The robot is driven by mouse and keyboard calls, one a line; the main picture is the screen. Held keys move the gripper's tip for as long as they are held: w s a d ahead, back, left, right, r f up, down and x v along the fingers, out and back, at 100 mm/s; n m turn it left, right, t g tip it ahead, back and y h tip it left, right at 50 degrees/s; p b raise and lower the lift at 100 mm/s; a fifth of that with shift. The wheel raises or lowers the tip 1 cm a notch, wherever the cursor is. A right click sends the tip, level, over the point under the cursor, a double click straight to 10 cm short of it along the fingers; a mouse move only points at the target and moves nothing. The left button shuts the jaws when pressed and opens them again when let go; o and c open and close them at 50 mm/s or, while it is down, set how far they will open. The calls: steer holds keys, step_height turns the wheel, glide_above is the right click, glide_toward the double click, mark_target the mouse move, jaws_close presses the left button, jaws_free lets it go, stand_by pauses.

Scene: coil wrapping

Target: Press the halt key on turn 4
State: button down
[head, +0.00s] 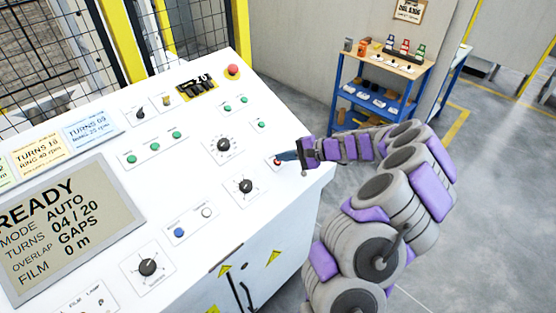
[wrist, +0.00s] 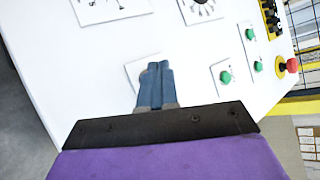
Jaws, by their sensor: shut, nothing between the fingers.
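My gripper (head: 284,156) is shut and empty, its blue-grey fingers reaching in from the right over the white console. Its tips are at a small red key (head: 277,162) on a white plate near the console's right edge. I cannot tell whether they touch it. In the wrist view the closed fingers (wrist: 156,70) cover most of that plate (wrist: 133,70), and the key is hidden. The console display (head: 70,225) reads READY, mode AUTO, turns 04/20, overlap GAPS, film 0 m.
Black knobs (head: 223,145) and (head: 245,186), green buttons (head: 228,107) and a blue button (head: 179,232) are on the console. A red mushroom button (head: 233,70) is at its far corner. A blue shelf cart (head: 384,98) stands behind. Open floor lies to the right.

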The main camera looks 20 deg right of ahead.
stand_by(0.3)
steer(key=r+p, duration=0.1)
steer(key=s+r, duration=0.1)
steer(key=r, duration=0.1)
steer(key=s+r+p, duration=0.1)
steer(key=shift+d+r+p, duration=0.3)
steer(key=shift+d, duration=0.05)
stand_by(0.7)
steer(key=s+a+r+n+g+b, duration=0.1)
steer(key=s+a+r+n+g, duration=0.3)
steer(key=a, duration=0.6)
steer(key=s+a+r+n+g, duration=0.2)
steer(key=s+a+r+n, duration=0.25)
steer(key=a, duration=0.45)
steer(key=s+a+n+g+h+b, duration=0.1)
steer(key=s+a+n+g+h, duration=0.15)
steer(key=s, duration=0.45)
steer(key=s+a+n+g+h, duration=0.1)
steer(key=s+a, duration=0.2)
steer(key=s, duration=0.3)
steer(key=s+d+f+h, duration=0.1)
steer(key=s+d+h, duration=0.2)
steer(key=s, duration=0.5)
steer(key=s+d+f+n+h+b, duration=0.1)
steer(key=s+d+f+h, duration=0.1)
steer(key=s, duration=0.7)
steer(key=shift+d+f+h, duration=0.25)
steer(key=shift+d+h, duration=0.6)
steer(key=shift+d, duration=0.2)
